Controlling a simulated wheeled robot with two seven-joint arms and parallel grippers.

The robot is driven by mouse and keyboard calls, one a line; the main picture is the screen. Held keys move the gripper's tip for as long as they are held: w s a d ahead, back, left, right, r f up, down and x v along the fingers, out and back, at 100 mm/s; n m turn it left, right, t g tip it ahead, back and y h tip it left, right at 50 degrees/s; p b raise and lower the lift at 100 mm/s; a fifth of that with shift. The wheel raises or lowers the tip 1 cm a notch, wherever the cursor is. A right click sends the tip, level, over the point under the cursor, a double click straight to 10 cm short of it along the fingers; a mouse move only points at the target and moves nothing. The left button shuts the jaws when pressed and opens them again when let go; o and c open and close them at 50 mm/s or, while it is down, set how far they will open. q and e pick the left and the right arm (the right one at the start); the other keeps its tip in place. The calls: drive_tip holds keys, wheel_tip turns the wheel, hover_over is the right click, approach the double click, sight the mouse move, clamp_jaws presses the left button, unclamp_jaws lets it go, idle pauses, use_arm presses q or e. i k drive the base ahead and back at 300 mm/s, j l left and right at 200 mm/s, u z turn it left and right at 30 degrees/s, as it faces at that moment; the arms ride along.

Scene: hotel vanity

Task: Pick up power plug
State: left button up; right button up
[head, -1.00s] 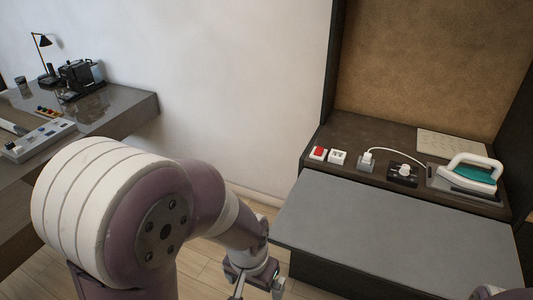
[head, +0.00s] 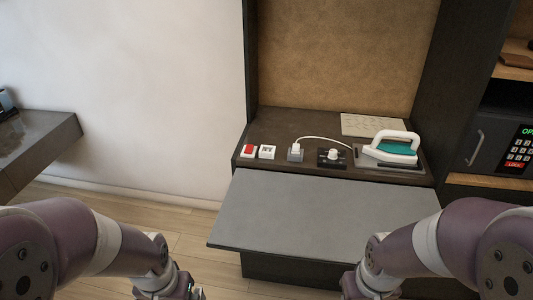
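The white power plug (head: 296,148) sits on a small grey socket block (head: 295,156) on the dark vanity shelf. A white cord (head: 325,139) runs from the plug to the right towards the iron (head: 391,147). My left arm comes in at the lower left, and part of its gripper (head: 178,291) shows at the bottom edge. My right arm comes in at the lower right, and its gripper end is cut off by the bottom edge. Both arms are well short of the plug, in front of the grey board. The fingertips of both are out of frame.
A red switch (head: 249,150) and a white switch (head: 267,152) are left of the plug. A black dial box (head: 333,157) is to its right. A grey board (head: 320,212) juts out in front of the shelf. A safe (head: 501,146) stands at the right, a dark desk (head: 40,145) at the left.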

sight(295, 149)
drive_tip(key=i+j+z, duration=0.25)
drive_tip(key=i+j, duration=0.2)
drive_tip(key=i+j+z, duration=0.2)
drive_tip(key=i+j, duration=0.3)
drive_tip(key=i+j+z, duration=0.25)
drive_tip(key=i+j, duration=0.15)
drive_tip(key=j, duration=0.2)
